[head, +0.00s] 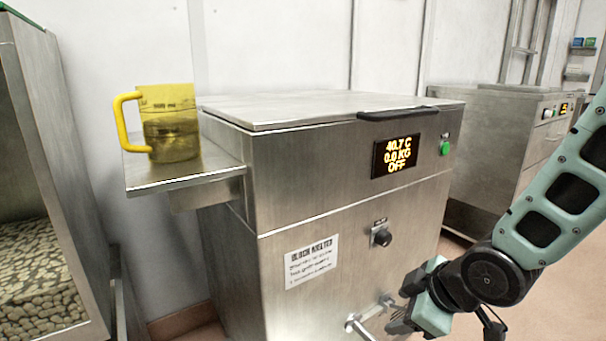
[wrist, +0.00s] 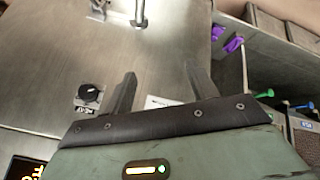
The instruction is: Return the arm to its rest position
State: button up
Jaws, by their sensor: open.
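My arm reaches in from the right in the head view. My gripper (head: 394,314) is low in front of the steel block melter (head: 345,217), close to the tap handle (head: 367,318) on its front. In the wrist view my gripper (wrist: 160,84) has its two fingers spread apart with nothing between them. The melter's dark knob (wrist: 90,94) and tap (wrist: 139,12) show beyond the fingers. Whether a finger touches the melter I cannot tell.
A yellow jug (head: 168,122) stands on the melter's side shelf (head: 190,178). The melter's display (head: 398,155) reads 40.7 C, 0.0 KG, OFF. A second steel machine (head: 497,150) stands behind right. A bin of pellets (head: 45,285) is at left. Purple clips (wrist: 229,38) show in the wrist view.

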jog(key=s+a+r+m+g+h, duration=0.1)
jog(key=s+a+r+m+g, duration=0.15)
jog(key=s, duration=0.65)
jog(key=s+a+r+m+g+h, duration=0.1)
jog(key=s+r+m+g+h, duration=0.15)
jog(key=s, duration=0.75)
notch_tip(320, 180, up, 34)
jog(key=g+p, duration=0.1)
jog(key=p, duration=3.2)
jog(key=shift+d, duration=0.15)
